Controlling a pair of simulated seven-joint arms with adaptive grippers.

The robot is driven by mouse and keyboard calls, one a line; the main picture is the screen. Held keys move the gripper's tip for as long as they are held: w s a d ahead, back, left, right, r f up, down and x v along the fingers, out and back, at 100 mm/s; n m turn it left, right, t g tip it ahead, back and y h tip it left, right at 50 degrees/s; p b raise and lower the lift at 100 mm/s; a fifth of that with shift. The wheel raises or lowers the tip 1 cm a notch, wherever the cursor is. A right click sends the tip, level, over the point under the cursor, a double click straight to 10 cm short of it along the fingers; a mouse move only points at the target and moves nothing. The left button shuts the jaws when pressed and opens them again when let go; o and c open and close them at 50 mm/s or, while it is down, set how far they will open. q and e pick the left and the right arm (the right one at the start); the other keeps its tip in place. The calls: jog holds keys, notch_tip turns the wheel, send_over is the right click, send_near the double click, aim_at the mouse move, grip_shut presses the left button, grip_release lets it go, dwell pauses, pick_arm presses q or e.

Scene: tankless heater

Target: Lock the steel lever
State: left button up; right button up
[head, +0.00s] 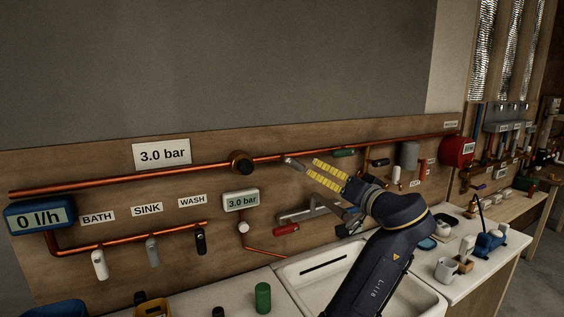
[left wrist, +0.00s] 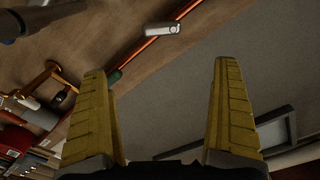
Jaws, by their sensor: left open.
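The steel lever (head: 292,162) is a short grey handle on the upper copper pipe. It slants down to the right in the head view. In the left wrist view the lever (left wrist: 162,29) shows at the top middle, ahead of and between the fingers. My left gripper (head: 311,167) has two long yellow fingers and is open and empty. In the head view its tips are just right of the lever, with a small visible gap. In the left wrist view the gripper (left wrist: 165,75) has its fingers wide apart. My right gripper is in neither view.
The copper pipe (head: 210,169) runs along the wooden board (head: 110,150). A green handle (head: 344,153) and a red round unit (head: 457,151) sit to the right. A dark brass fitting (head: 241,162) is to the left. A white sink (head: 310,272) is below my arm.

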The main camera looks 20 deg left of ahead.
aim_at(296, 161)
pick_arm(q)
jog(key=x, duration=1.7)
jog(key=shift+s+a, duration=0.1)
jog(key=shift+a, duration=0.3)
jog(key=shift+f, duration=0.1)
jog(key=c, duration=1.2)
